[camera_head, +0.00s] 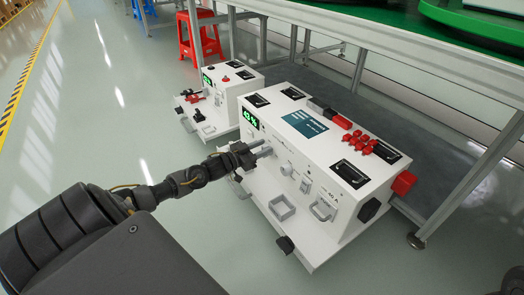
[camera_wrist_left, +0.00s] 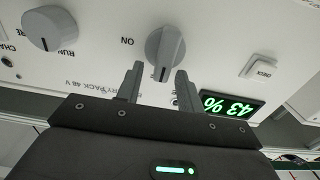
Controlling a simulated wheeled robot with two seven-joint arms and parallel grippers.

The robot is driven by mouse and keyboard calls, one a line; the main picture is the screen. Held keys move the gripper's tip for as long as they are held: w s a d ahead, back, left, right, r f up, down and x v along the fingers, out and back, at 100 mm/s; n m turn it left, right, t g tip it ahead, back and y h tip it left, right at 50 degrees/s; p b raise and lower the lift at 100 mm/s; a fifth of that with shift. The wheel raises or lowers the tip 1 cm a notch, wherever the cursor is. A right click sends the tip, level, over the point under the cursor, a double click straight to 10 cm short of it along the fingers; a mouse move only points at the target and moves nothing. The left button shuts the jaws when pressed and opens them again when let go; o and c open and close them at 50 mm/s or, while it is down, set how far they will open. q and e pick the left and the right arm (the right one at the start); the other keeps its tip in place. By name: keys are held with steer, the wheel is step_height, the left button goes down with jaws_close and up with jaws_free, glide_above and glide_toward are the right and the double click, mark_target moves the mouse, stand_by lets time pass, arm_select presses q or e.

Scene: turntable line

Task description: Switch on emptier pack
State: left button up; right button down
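The near white battery pack (camera_head: 318,135) has a green display (camera_head: 250,118) reading 43 %, which shows upside down in the left wrist view (camera_wrist_left: 228,107). The far, smaller-looking white pack (camera_head: 226,92) also has a green display (camera_head: 207,77), too small to read surely. My left gripper (camera_head: 264,148) is at the near pack's front panel. In the left wrist view its two fingers (camera_wrist_left: 159,72) are open, either side of a grey rotary knob (camera_wrist_left: 165,45) beside the word ON. Whether they touch the knob is unclear. My right gripper is not in view.
A second grey knob (camera_wrist_left: 48,28) and a CHECK button (camera_wrist_left: 262,66) flank that knob. Red connectors (camera_head: 360,142) lie on the near pack's top. A metal-framed bench (camera_head: 400,45) stands over and behind the packs. The floor (camera_head: 110,110) at left is clear.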

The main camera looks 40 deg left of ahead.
arm_select(q)
jaws_close()
steer(key=shift+s+d, duration=0.1)
steer(key=shift+d, duration=0.05)
